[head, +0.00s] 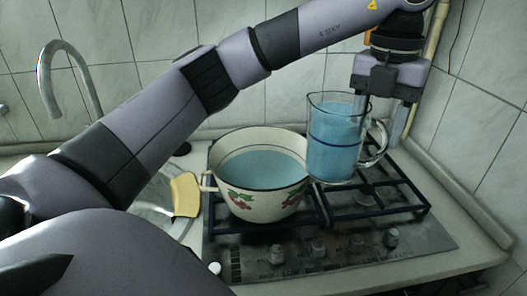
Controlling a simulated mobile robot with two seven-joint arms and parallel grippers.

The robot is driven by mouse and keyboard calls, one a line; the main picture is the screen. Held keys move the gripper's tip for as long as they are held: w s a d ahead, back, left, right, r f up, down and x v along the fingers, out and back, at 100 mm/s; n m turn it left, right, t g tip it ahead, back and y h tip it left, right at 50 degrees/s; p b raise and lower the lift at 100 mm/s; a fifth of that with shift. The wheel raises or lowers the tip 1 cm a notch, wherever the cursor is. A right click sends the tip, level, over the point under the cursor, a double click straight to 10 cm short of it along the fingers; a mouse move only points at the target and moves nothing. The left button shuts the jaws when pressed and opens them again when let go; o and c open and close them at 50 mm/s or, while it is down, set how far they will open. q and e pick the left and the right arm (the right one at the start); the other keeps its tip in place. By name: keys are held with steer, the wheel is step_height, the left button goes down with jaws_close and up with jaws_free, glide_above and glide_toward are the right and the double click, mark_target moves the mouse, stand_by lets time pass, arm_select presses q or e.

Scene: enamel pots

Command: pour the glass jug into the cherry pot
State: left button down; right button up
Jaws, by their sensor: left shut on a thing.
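The glass jug (336,142) holds blue liquid and is almost upright in the head view. My left gripper (385,105) comes down from above at the jug's right side and is shut on the jug, near its handle. The cherry pot (258,203), cream enamel with a dark rim and red cherries, stands on the stove to the left of the jug. Blue liquid shows inside the pot. The jug's lower left side is close to the pot's right rim; I cannot tell if they touch. My right gripper does not show.
The gas stove (345,255) has dark grates and several knobs along its front. A yellow sponge-like block (185,194) is left of the pot, by the sink. A curved tap (62,50) stands at the back left. Tiled walls close off the back and right.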

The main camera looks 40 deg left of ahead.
mark_target(349, 95)
arm_select(q)
steer(key=shift+r, duration=0.2)
steer(key=shift+s+a+r+h, duration=0.1)
steer(key=shift+a+r+h, duration=0.1)
steer(key=shift+a+h, duration=0.3)
steer(key=shift+a+r+h, duration=0.15)
steer(key=shift+a+h, duration=0.25)
steer(key=shift+h, duration=0.2)
steer(key=shift+a+r, duration=0.1)
steer(key=shift+r, duration=0.15)
steer(key=shift+s+a+r+t+h, duration=0.15)
steer(key=shift+a+r+t+h, duration=0.15)
steer(key=shift+a+r+h, duration=0.4)
steer(key=shift+a+h, duration=0.25)
steer(key=shift+h, duration=0.05)
steer(key=shift+s+a+r+h, duration=0.1)
steer(key=shift+a+r+h, duration=0.1)
steer(key=shift+a+h, duration=0.5)
steer(key=shift+s+a+r+h, duration=0.1)
steer(key=shift+s+a+h, duration=0.1)
steer(key=shift+a+h, duration=0.95)
steer(key=shift+a+t+h, duration=0.4)
steer(key=shift+a+h, duration=0.25)
steer(key=shift+a, duration=0.25)
stand_by(1.0)
steer(key=shift+s+a+f+h, duration=0.15)
steer(key=shift+a+f+h, duration=0.2)
steer(key=shift+f+h, duration=0.2)
stand_by(1.1)
